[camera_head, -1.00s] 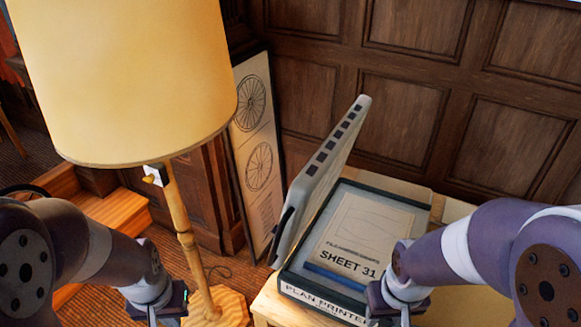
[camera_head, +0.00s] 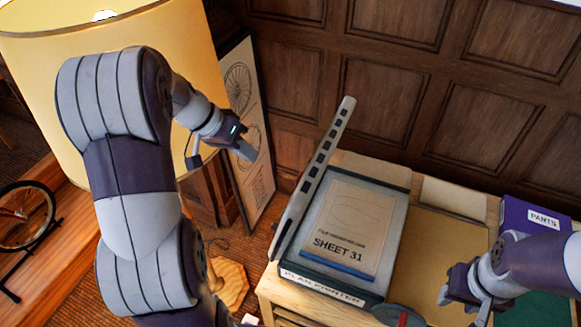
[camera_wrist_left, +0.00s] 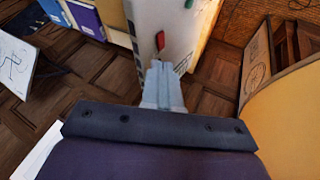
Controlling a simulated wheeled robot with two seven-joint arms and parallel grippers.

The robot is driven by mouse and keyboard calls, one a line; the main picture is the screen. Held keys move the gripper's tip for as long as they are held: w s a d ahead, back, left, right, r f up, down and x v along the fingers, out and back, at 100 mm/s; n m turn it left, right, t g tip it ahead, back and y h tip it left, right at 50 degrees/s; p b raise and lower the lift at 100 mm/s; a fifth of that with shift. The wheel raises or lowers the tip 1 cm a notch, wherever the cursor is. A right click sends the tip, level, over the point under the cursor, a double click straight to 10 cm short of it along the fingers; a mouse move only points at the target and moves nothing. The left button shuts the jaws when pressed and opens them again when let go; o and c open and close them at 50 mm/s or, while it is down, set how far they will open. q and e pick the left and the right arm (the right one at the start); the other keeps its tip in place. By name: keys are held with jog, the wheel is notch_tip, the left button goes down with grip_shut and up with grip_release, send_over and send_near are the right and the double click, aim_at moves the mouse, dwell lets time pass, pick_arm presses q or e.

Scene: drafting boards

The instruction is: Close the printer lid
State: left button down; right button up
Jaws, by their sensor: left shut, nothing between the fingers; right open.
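The plan printer (camera_head: 345,283) sits on a wooden table, with a sheet marked SHEET 31 on its bed. Its grey lid (camera_head: 313,178) stands open, steeply raised along the printer's left side, with dark squares along its edge. My left gripper (camera_head: 248,152) is shut and empty, to the left of the lid in the head view. In the left wrist view its fingers (camera_wrist_left: 162,88) point toward the pale lid panel (camera_wrist_left: 172,20); I cannot tell whether they touch it. My right gripper (camera_head: 468,298) is open, right of the printer, its fingertips partly unclear.
A lamp with a big yellow shade (camera_head: 55,70) stands at left, close behind my left arm. A board with wheel drawings (camera_head: 240,95) leans on the panelled wall. A purple PARTS box (camera_head: 520,212) and a grey disc with red (camera_head: 403,316) are right of the printer.

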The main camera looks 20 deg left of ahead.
aim_at(310, 182)
pick_arm(q)
jog(key=w+d+f+b, duration=0.3)
jog(key=d+f+b, duration=0.1)
jog(key=d+f, duration=0.4)
jog(key=shift+f+b, duration=0.4)
jog(key=shift+f, duration=0.2)
jog(key=shift+s+d, duration=0.1)
